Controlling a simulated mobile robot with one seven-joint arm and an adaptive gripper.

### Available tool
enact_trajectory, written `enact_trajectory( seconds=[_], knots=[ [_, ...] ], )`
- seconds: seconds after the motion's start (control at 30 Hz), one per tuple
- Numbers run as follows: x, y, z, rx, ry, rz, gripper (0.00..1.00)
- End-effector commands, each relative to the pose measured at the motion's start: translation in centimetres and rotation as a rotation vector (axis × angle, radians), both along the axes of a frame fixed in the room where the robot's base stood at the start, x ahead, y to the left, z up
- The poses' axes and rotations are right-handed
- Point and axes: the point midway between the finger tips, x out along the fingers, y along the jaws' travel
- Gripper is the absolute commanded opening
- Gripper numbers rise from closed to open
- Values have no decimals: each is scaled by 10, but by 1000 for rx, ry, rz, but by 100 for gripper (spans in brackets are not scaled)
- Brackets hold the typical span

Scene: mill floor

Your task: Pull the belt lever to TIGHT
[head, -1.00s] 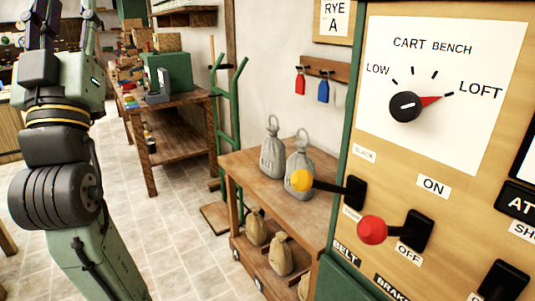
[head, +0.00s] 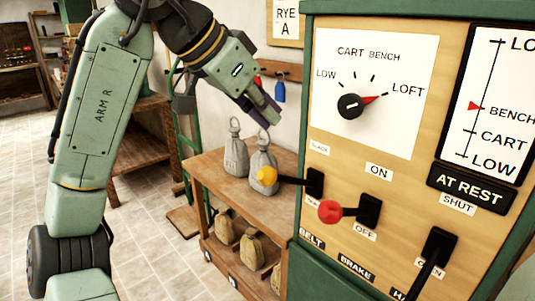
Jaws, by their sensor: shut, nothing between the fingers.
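The belt lever has a yellow knob (head: 267,175) on a dark rod that sticks out to the left from a black slot plate (head: 315,183). A SLACK label (head: 320,148) is above the plate. A label below it is mostly hidden by the rod or too small to read, and the BELT sign (head: 312,239) is lower down. My gripper (head: 266,112) is shut and empty, pointing down and right. In the picture it is above the yellow knob, apart from it, in front of the wall hooks and grey sacks.
The brake lever with a red knob (head: 330,211) is just right of the belt lever, between ON and OFF labels. Another black lever (head: 432,260) is at lower right. A wooden bench (head: 205,165) with grey sacks stands behind the yellow knob. Floor at left is clear.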

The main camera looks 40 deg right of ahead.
Motion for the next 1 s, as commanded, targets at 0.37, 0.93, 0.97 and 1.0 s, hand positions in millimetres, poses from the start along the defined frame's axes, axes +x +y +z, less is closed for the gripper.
enact_trajectory(
  seconds=[0.37, 0.93, 0.97, 1.0],
  knots=[
    [1, -8, -7, -3, 0, 3, 0],
    [4, -50, -79, -6, 0, 5, 0],
    [4, -46, -81, -6, 0, 5, 0],
    [4, -42, -82, -6, -1, 5, 0]
  ],
)
